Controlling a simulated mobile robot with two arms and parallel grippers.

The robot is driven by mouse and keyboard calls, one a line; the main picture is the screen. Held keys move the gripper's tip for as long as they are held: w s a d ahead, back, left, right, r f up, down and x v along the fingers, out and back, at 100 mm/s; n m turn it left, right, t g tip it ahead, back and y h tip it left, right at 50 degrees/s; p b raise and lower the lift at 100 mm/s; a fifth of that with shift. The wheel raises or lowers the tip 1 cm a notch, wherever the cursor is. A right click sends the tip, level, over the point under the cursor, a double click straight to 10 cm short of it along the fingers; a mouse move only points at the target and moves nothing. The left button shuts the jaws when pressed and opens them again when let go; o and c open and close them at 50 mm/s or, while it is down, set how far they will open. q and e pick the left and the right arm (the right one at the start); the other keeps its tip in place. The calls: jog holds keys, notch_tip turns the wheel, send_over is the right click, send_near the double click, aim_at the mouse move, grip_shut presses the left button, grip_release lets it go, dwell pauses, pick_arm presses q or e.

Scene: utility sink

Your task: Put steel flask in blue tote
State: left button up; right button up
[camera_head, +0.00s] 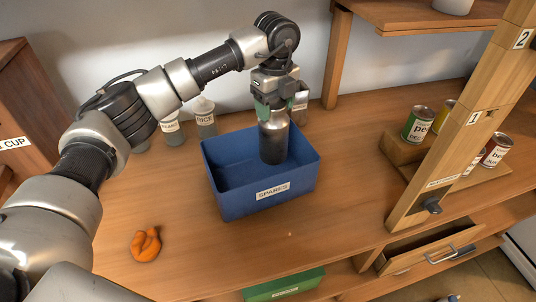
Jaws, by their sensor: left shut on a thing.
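The blue tote (223,200), labelled SPARES, stands open on the wooden counter in the middle of the head view. The steel flask (273,142) is upright, with a silvery upper part and a dark lower body. Its lower part is within the tote's opening, toward the right side. Whether its base touches the tote floor I cannot tell. My left gripper (272,106) points down from above and is shut on the flask's top. My right gripper is not in view.
Bottles, one labelled RICE (205,118), stand behind the tote at left. An orange object (145,244) lies at front left. Several cans (419,124) stand on a wooden riser at right, behind a wooden post (455,135). An open drawer (430,250) is below right.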

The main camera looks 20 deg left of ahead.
aim_at(274, 134)
pick_arm(q)
notch_tip(274, 134, down, 8)
jog(key=p, duration=0.3)
jog(key=shift+s+f, duration=0.1)
jog(key=shift+f, duration=0.15)
jog(key=shift+f, duration=0.15)
jog(key=o, duration=1.6)
